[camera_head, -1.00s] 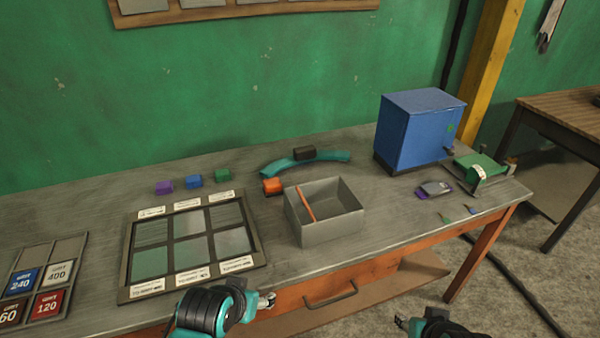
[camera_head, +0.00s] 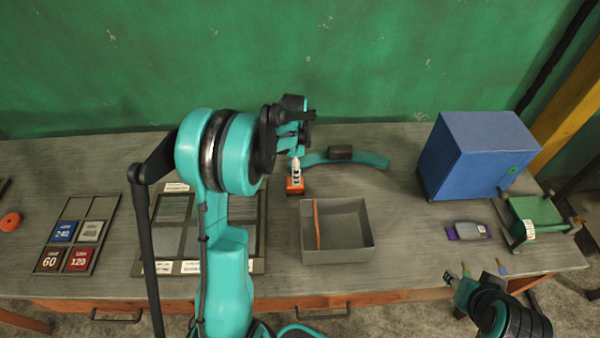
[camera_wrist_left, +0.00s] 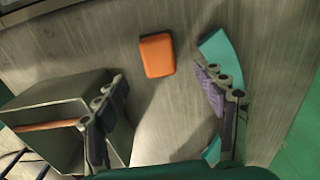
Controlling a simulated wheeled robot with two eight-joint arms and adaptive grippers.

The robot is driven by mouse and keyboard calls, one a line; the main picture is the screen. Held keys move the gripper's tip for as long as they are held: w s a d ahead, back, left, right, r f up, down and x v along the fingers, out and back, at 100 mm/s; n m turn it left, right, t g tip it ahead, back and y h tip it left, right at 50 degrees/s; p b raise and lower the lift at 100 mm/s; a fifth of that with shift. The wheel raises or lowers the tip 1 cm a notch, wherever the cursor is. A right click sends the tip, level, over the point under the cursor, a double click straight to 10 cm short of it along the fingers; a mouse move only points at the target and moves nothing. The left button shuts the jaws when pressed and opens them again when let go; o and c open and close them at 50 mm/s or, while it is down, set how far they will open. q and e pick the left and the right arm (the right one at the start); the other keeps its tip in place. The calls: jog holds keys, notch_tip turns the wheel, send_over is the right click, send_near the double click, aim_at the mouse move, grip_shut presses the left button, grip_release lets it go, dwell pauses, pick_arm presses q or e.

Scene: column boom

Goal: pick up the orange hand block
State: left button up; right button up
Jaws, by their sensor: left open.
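In the left wrist view the orange block (camera_wrist_left: 157,55) lies flat, ahead of and between the two fingers. My left gripper (camera_head: 296,165) reaches over the bench and points down above the block, partly covering it in the head view. In the wrist view my left gripper (camera_wrist_left: 165,100) is open and empty, with bare bench between its fingers. My right gripper (camera_head: 458,278) is at the bench's front right; its jaws are too small to judge.
The grey box (camera_head: 340,248) with an orange stick stands close by the block. A teal curved piece (camera_head: 372,160) carrying a dark block lies behind it. A blue cabinet (camera_head: 475,160) stands at the right. A framed panel (camera_head: 258,262) is partly behind my left arm.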

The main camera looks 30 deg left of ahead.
pick_arm(q)
jog(key=shift+w+a+f, duration=0.15)
jog(key=shift+a+f, duration=0.1)
notch_tip(320, 180, down, 2)
jog(key=shift+f+b, duration=0.1)
jog(key=shift+b, duration=0.2)
jog(key=f+b, duration=0.1)
jog(key=f, duration=0.1)
jog(key=f+b, duration=0.1)
jog(key=f, duration=0.2)
jog(key=shift+s+d+f, duration=0.15)
jog(key=shift+s+f, duration=0.05)
jog(key=shift+f, duration=0.1)
jog(key=shift+r, duration=0.1)
jog(key=c, duration=1.2)
